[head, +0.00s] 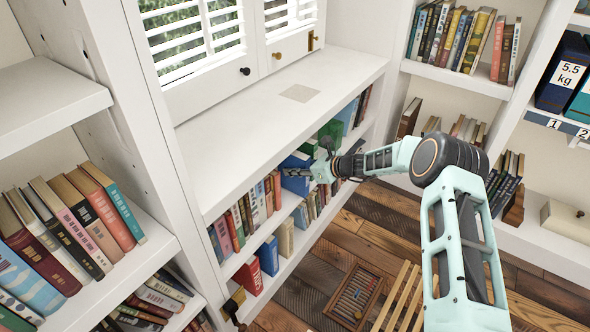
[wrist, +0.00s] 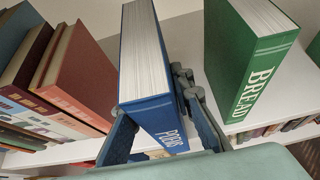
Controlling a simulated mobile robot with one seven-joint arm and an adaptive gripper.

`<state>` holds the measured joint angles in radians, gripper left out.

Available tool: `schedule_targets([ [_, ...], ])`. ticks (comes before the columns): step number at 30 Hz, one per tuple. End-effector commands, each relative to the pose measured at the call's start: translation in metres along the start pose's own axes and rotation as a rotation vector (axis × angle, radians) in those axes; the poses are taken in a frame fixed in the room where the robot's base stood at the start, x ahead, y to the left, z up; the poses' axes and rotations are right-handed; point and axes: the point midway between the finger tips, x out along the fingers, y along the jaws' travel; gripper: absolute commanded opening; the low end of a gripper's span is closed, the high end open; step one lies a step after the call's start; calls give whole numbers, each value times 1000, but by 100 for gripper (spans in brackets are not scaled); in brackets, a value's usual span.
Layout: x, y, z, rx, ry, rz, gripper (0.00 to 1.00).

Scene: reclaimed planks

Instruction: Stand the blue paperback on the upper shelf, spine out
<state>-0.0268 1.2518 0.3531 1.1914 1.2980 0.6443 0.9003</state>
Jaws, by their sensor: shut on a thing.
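The blue paperback (wrist: 148,75), with "POEMS" on its spine, stands roughly upright between my gripper's fingers (wrist: 152,112). Its spine faces the wrist camera and its pale page edges show on top. In the head view the blue paperback (head: 295,183) is at the upper shelf of the low bookcase, under the white top, with my gripper (head: 308,172) shut on it from the front. Its lower end is hidden, so I cannot tell whether it touches the shelf board (wrist: 268,108).
A green book (wrist: 250,60) marked "BREAD" stands to the right, apart from the blue one. Reddish books (wrist: 75,75) lean to the left. The white countertop (head: 270,120) overhangs this shelf. A lower shelf holds a blue binder (head: 268,256).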

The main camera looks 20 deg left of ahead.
Motion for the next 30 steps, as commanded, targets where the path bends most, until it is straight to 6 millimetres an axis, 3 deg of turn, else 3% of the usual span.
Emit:
schedule_targets([
  [12,2,0,-4,-1,-2,0,0],
  [13,2,0,-3,-1,-2,0,24],
  [18,2,0,-3,-1,-1,0,42],
  [30,-7,-1,-4,1,0,-1,42],
])
